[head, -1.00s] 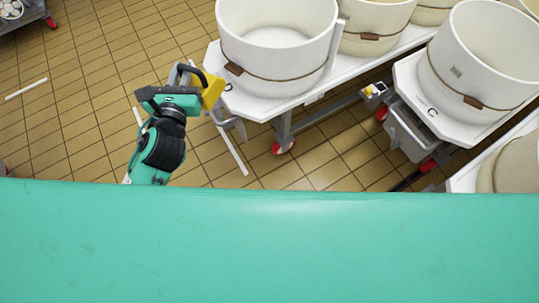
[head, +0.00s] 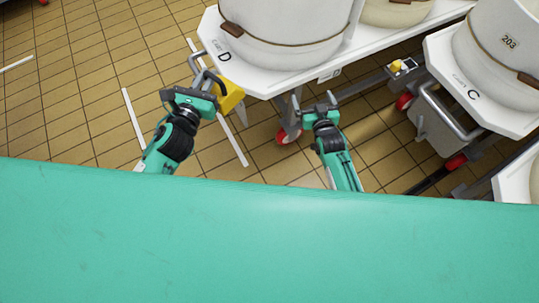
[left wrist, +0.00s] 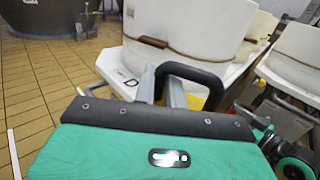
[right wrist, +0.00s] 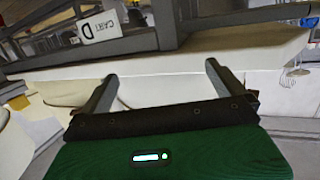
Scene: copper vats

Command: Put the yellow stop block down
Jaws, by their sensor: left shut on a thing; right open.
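The yellow stop block (head: 231,96) is held off the floor by my left gripper (head: 204,82), at the left corner of cart D (head: 262,83). My left gripper is shut on its dark looped handle. In the left wrist view the handle (left wrist: 198,72) stands between the fingers, and only a little of the yellow block (left wrist: 196,102) shows behind them. Whether the block touches the cart I cannot tell. My right gripper (head: 319,102) is open and empty beside cart D's front edge; its spread fingers also show in the right wrist view (right wrist: 160,82).
Cart D carries a large white vat (head: 290,35). Cart C (head: 473,95) stands to the right with another vat. A red-wheeled caster (head: 288,136) is below cart D. A small yellow-and-white thing (head: 400,67) sits on a grey bar between the carts. Tiled floor (head: 80,110) at left is open.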

